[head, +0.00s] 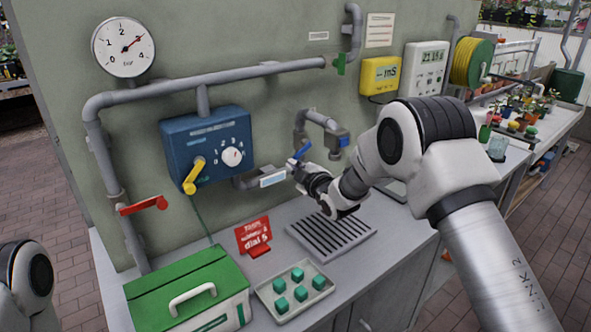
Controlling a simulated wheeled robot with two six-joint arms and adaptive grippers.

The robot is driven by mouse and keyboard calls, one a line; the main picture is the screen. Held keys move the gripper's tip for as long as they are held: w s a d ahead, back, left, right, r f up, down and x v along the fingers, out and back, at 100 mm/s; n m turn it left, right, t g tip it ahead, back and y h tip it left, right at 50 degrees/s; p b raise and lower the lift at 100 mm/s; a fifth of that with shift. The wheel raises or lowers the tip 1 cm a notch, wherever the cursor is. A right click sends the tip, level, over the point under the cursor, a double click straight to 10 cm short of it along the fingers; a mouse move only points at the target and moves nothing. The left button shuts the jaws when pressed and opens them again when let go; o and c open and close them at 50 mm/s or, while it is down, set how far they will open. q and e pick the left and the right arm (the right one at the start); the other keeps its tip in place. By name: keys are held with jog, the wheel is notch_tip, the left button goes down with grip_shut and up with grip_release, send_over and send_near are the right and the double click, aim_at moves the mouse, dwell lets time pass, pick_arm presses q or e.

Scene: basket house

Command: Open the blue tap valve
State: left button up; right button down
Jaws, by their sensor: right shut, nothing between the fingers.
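A grey tap pipe (324,120) comes out of the green wall above the counter. A small blue lever handle (303,150) is at its lower left, and a blue piece (345,142) is at its outlet end. My right gripper (294,167) is shut and empty. It is just below the blue lever, with its fingertips close to it; I cannot tell whether they touch. My right wrist and arm come in from the right and hide part of the wall behind the tap. Only a link of my left arm shows at the lower left; my left gripper is out of view.
A blue box (208,140) with a yellow lever (194,176) is left of the tap. A red lever (143,205) sits on the left pipe. Below are a slotted drain (331,236), a red sign (254,236), a tray (262,292) of green cubes and a green case (180,280).

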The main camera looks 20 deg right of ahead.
jog(key=w+d+f+n+t+b, duration=0.2)
jog(key=d+f+n+b, duration=0.4)
jog(key=b, duration=1.1)
jog(key=shift+f+n, duration=0.4)
jog(key=shift+n, duration=1.8)
